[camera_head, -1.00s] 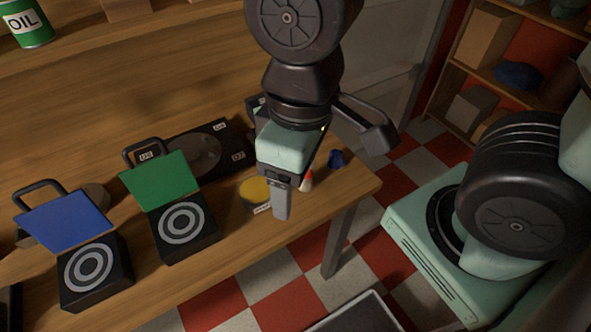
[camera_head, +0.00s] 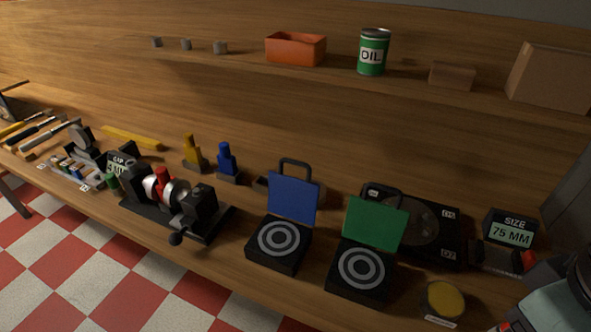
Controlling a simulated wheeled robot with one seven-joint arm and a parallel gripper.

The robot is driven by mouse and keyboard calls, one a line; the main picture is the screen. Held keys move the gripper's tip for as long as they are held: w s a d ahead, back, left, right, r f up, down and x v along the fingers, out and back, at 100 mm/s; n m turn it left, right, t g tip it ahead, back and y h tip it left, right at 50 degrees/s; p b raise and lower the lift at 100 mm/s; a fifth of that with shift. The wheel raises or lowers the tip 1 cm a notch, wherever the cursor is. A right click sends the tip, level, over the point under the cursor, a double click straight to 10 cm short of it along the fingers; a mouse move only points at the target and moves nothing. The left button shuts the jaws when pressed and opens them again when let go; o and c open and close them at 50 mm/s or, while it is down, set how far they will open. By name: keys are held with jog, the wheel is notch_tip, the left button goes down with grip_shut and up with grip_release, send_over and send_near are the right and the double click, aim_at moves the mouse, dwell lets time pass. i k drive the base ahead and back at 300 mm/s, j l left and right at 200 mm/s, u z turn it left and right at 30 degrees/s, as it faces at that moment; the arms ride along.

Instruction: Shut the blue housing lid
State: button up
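The blue housing lid (camera_head: 292,199) stands raised and leaning back behind its black housing (camera_head: 272,262). A dark loop handle (camera_head: 295,163) rises from the lid's top edge. The housing's top shows a grey ring pattern and is uncovered. The green housing lid (camera_head: 375,223) stands raised in the same way on its black housing (camera_head: 345,286), just right of the blue one. Part of my gripper's pale green body (camera_head: 550,308) shows at the bottom right corner, well right of both housings. Its fingers are out of the frame, so their opening is hidden.
A clamp-like fixture (camera_head: 190,212) with a red part stands left of the blue housing. Blue (camera_head: 227,162) and yellow (camera_head: 194,153) pieces stand behind it. A black plate (camera_head: 450,238), a size display (camera_head: 510,230) and a yellow disc (camera_head: 443,298) lie to the right. Bare bench lies before the blue housing.

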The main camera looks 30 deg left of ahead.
aim_at(297, 199)
jog(key=i+j+u, duration=0.2)
jog(key=j, duration=0.15)
jog(key=j+u, duration=0.25)
jog(key=j, duration=0.15)
jog(key=i+j+u, duration=0.2)
jog(key=k+j, duration=0.05)
jog(key=j, duration=0.05)
